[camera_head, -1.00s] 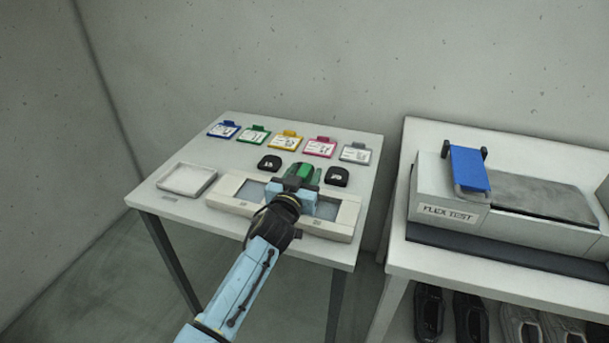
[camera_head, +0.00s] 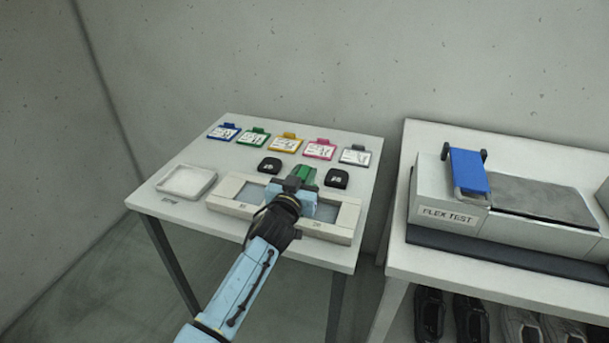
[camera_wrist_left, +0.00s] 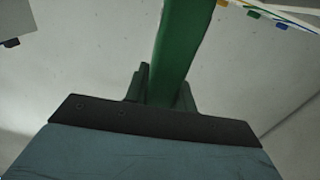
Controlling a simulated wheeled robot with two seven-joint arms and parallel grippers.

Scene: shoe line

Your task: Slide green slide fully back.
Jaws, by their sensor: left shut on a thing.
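The green slide (camera_head: 305,173) stands up at the back of the cream frame, partly hidden behind my left gripper. My left gripper (camera_head: 299,184) reaches over the cream frame (camera_head: 228,190) with its grey windows and is shut on the green slide. In the left wrist view the green slide (camera_wrist_left: 176,55) runs up from between the dark fingers as a long bar. How far along its travel the slide sits is hidden by the gripper and arm. My right gripper is not in view.
Two black pieces (camera_head: 337,178) lie behind the frame, one on each side of the slide. Several coloured clip cards (camera_head: 285,143) lie along the table's back. A white tray (camera_head: 187,181) is at left. The flex test machine (camera_head: 450,200) stands on another table at right.

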